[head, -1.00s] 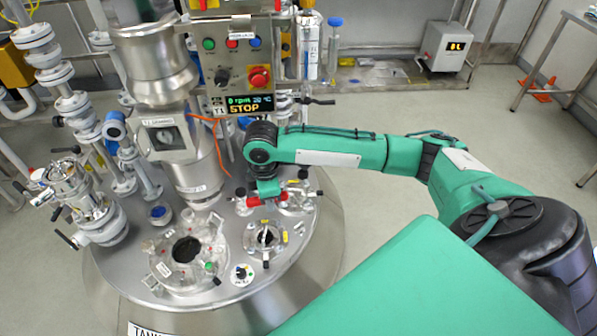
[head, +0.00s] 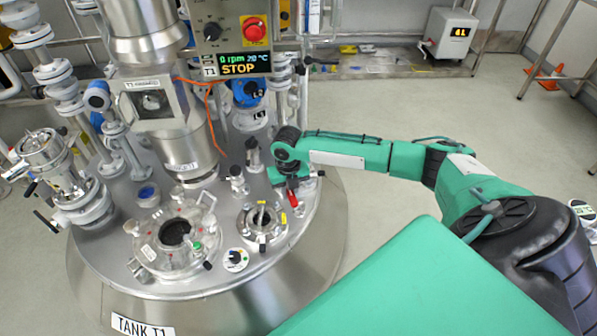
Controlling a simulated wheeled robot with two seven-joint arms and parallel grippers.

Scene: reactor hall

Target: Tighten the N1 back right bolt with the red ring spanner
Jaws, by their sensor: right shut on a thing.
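My right gripper (head: 284,178) is over the back right part of the tank top, shut on the red ring spanner (head: 292,197). The spanner shows as a short red piece below the gripper, pointing toward the camera; its ring end is too small to make out. A small round nozzle flange (head: 263,222) with yellow marks lies just in front and to the left of the spanner. No N1 label can be read, and I cannot tell the back right bolt or whether the spanner touches one. My left gripper is not in view.
The tank lid (head: 110,243) carries a larger clamped port (head: 175,236), a dark round knob (head: 235,260) and upright valves (head: 237,180). A control box (head: 234,40) reading STOP hangs behind. Steel pipework (head: 60,175) stands at left.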

